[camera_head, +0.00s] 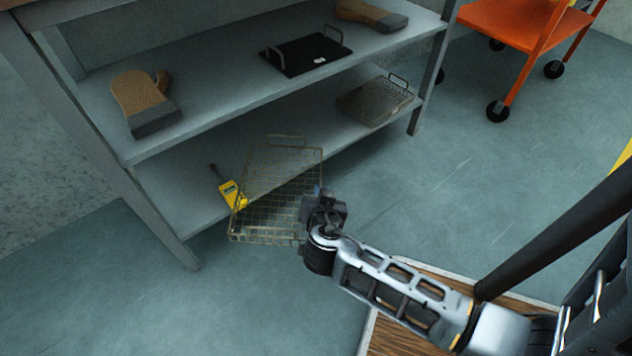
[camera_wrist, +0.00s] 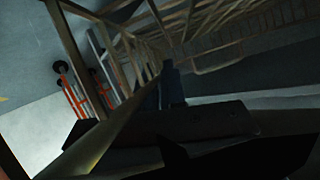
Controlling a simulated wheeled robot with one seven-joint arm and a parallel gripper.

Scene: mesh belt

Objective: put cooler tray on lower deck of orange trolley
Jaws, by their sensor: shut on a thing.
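The cooler tray appears as a wire mesh basket (camera_head: 262,212) with a looped handle, in front of the shelf unit's lower shelf. My gripper (camera_head: 320,203) is shut on its right side, and the basket is slightly tilted. In the wrist view, the mesh wall (camera_wrist: 215,28) fills the upper part, with the gripper (camera_wrist: 172,88) against its rim; the fingertips are mostly hidden in shadow. The orange trolley (camera_head: 500,22) stands at the top right on black wheels, cut off by the frame. I cannot tell which deck shows. Orange parts (camera_wrist: 72,105) also show in the wrist view.
A grey shelf unit (camera_head: 215,105) holds two brown-and-grey objects (camera_head: 140,95) and a black tray (camera_head: 305,53) above. A second wire basket (camera_head: 375,100) stands on the lower shelf. A yellow tool (camera_head: 230,193) shows beside the held basket. Floor (camera_head: 480,170) toward the trolley is clear.

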